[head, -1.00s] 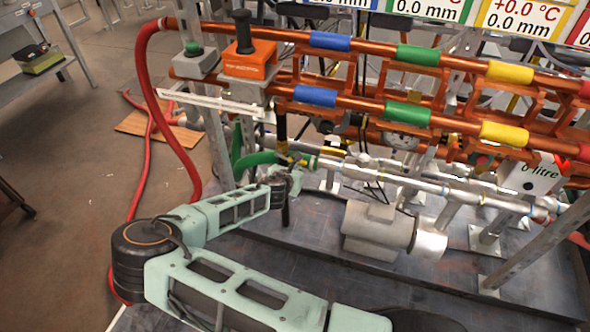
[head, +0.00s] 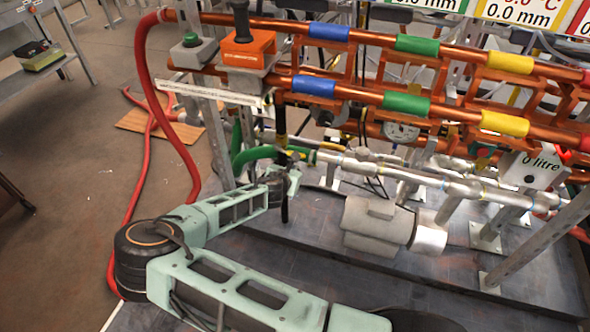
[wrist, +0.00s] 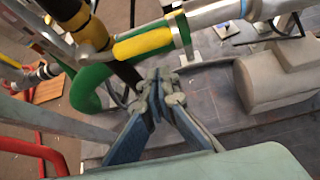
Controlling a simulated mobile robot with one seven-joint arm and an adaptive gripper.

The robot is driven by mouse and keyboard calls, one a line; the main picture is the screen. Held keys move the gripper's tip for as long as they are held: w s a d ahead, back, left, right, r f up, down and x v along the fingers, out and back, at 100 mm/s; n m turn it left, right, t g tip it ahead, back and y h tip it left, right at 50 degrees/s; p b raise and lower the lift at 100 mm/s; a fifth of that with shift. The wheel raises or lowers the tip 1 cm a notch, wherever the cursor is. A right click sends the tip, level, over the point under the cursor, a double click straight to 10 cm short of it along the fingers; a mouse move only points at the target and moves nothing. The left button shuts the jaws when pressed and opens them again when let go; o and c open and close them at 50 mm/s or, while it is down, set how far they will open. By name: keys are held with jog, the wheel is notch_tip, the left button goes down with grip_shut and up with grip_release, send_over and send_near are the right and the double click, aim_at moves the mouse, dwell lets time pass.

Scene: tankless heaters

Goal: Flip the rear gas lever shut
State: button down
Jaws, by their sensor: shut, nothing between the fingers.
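A yellow lever handle (wrist: 143,43) lies along the end of a silver pipe beside a green hose (wrist: 92,88) in the wrist view. A second yellow handle (wrist: 75,18) stands at a steeper angle to its left, against a dark pipe. I cannot tell which is the rear gas lever. My gripper (wrist: 168,88) is shut and empty, its tips below the first handle and apart from it in the picture. In the head view my gripper (head: 291,165) is low by the green hose (head: 255,154); the levers there are small and partly hidden.
Copper pipes with coloured bands (head: 405,104) run above my gripper. A silver motor-like cylinder (head: 378,225) stands on the dark base to the right. A red hose (head: 165,125) hangs at the left. An orange box with a black handle (head: 247,50) is above.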

jog(key=f+p+v, duration=0.1)
jog(key=p+v, duration=0.1)
jog(key=v, duration=0.7)
jog(key=shift+s+a+r, duration=0.2)
jog(key=shift+s+a, duration=0.25)
jog(key=shift+s, duration=0.05)
